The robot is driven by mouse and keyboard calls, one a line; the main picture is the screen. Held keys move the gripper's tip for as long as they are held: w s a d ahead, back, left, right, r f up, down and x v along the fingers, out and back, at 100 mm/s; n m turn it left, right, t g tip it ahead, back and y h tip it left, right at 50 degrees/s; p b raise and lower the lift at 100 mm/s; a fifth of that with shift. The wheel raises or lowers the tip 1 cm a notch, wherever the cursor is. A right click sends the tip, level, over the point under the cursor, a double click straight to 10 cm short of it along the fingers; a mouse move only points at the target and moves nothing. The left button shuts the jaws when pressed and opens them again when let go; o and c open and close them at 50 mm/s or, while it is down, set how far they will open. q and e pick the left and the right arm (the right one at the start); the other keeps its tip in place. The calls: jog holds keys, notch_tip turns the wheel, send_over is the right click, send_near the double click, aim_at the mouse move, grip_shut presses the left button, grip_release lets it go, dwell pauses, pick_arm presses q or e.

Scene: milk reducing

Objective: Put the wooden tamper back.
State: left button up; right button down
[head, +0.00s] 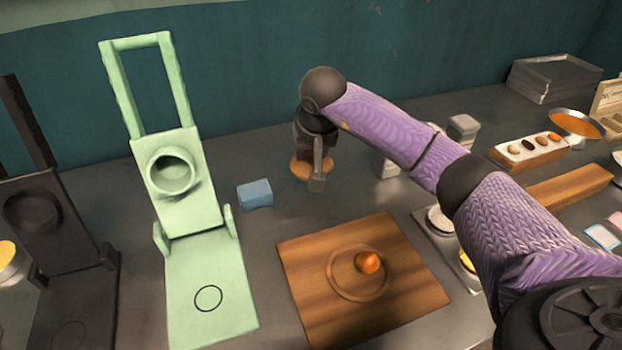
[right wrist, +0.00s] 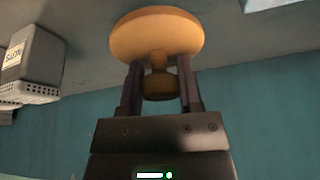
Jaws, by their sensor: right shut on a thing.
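The wooden tamper (right wrist: 158,33) has a wide round disc and a short knobbed handle. My right gripper (right wrist: 158,84) is shut on the handle, with one finger on each side. In the head view, the tamper's orange-brown disc (head: 299,169) shows under my right gripper (head: 316,175), at the back of the counter. It is at or just above the counter surface; I cannot tell if it touches. The gripper hides its handle there. My left gripper is not in view.
A wooden board (head: 415,290) with an orange ball-like piece (head: 368,262) lies in front. A blue block (head: 255,194) and a light-green press (head: 205,275) stand left. A food tray (head: 510,160) is at right. Bare counter surrounds the tamper.

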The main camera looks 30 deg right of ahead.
aim_at(313, 165)
notch_tip(313, 165, down, 5)
jog(key=shift+r+b, duration=0.15)
jog(key=shift+b, duration=0.5)
jog(key=shift+f, duration=0.3)
jog(key=shift+r, duration=0.15)
jog(key=shift+c, duration=1.4)
grip_release()
jog(key=shift+r, duration=0.25)
pick_arm(q)
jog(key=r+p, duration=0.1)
jog(key=p, duration=0.1)
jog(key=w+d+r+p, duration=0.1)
jog(key=p, duration=0.1)
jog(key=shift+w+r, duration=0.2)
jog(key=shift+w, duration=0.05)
pick_arm(e)
jog(key=v, duration=1.1)
jog(key=shift+s+r, duration=0.2)
jog(key=shift+r, duration=0.05)
